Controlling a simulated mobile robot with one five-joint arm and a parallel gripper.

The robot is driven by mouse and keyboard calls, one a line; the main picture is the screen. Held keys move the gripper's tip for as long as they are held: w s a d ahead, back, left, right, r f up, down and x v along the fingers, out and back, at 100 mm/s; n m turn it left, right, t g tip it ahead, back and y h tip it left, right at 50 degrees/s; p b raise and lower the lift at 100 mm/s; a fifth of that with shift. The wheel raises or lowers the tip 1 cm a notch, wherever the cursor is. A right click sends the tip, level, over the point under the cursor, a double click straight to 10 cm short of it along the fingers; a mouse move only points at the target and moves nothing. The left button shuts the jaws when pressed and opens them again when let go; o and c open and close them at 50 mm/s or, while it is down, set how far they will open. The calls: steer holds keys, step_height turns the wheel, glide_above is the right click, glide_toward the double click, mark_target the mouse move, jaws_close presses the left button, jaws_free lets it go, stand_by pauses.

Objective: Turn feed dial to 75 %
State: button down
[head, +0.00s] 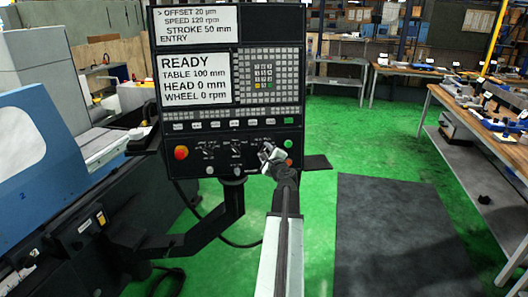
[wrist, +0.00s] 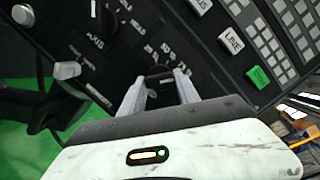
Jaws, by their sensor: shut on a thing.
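The control panel (head: 222,140) stands upright ahead of me, with its row of dials along the bottom. My gripper (head: 267,153) is at the right part of that row. In the wrist view, my gripper (wrist: 158,88) has its two fingers on either side of a dark dial (wrist: 158,71) and is shut on it. This appears to be the feed dial; small white marks fan out around it. The screen (head: 194,78) reads READY, with table 100 mm, head 0 mm and wheel 0 rpm.
A red stop button (head: 181,153) is at the panel's lower left. Another dial (head: 237,148) lies left of my gripper, and a green button (head: 289,144) lies close to its right. The blue grinder (head: 22,140) stands at left. Green floor is open at right, beside a dark mat (head: 395,235).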

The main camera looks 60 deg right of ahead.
steer(key=shift+n+p, duration=0.35)
steer(key=shift+n, duration=0.85)
steer(key=c, duration=0.9)
jaws_free()
steer(key=shift+s, duration=0.1)
steer(key=v, duration=0.7)
steer(key=shift+s+a+r+p, duration=0.2)
steer(key=shift+s+p, duration=0.1)
steer(key=shift+p, duration=0.1)
